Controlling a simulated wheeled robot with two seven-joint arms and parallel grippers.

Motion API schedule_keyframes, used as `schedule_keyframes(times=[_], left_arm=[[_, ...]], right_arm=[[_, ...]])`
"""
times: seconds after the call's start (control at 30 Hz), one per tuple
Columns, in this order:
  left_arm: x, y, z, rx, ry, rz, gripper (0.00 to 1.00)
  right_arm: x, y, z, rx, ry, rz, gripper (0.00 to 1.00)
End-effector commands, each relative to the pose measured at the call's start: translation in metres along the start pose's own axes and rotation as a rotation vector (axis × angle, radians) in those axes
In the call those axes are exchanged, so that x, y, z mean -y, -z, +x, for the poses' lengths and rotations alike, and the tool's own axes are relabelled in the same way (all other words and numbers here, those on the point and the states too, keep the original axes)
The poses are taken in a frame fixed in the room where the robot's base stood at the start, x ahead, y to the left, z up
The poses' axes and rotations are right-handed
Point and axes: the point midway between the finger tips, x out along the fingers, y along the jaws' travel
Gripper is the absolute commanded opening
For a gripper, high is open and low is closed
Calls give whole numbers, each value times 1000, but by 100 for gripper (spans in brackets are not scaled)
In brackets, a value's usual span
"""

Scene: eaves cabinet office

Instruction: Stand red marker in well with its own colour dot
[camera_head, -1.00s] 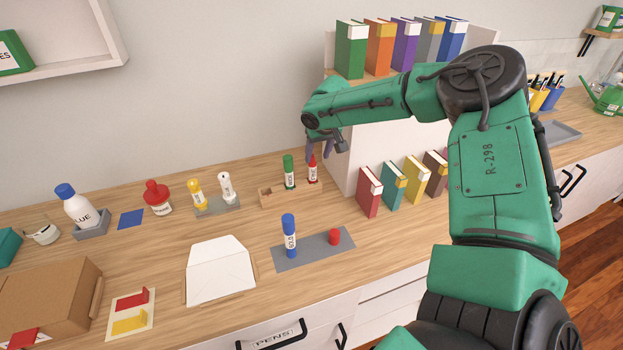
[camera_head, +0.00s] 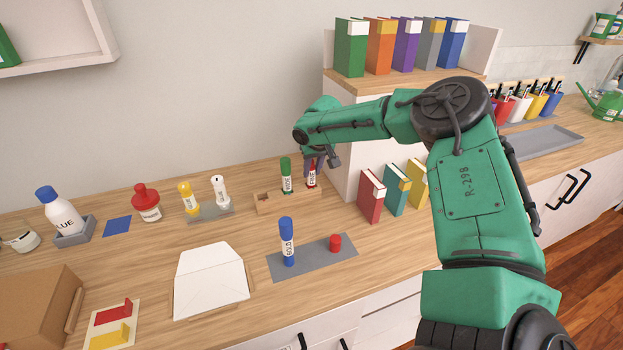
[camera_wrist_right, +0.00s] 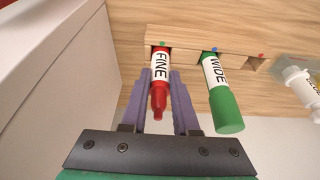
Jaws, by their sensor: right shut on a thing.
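The red marker (camera_head: 312,180), labelled FINE, stands at the right end of a wooden block (camera_head: 263,205). In the right wrist view the red marker (camera_wrist_right: 160,78) is in the well beside the green dot (camera_wrist_right: 162,43). My right gripper (camera_wrist_right: 160,85) has a purple finger on each side of it and is shut on it. The green marker (camera_head: 286,175), labelled WIDE, stands in the middle well, by the blue dot (camera_wrist_right: 217,47). The well at the other end is empty and has the red dot (camera_wrist_right: 261,56). My left gripper is not in view.
A white cabinet side (camera_head: 340,150) rises close to the right of the block. Yellow and white bottles (camera_head: 219,190) stand to the left.

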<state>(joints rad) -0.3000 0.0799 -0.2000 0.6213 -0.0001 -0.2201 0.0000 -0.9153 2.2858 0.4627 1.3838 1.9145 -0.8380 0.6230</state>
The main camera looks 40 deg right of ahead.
Motion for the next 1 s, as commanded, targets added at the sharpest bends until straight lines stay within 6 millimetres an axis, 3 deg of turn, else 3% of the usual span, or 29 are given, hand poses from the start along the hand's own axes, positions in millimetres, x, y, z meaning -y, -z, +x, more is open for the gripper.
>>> schedule_keyframes(times=[0.57, 1.0], left_arm=[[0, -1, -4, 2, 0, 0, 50], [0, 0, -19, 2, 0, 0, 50]], right_arm=[[0, 3, -7, -3, 0, 0, 0], [0, 10, -26, -3, 0, 0, 0]])
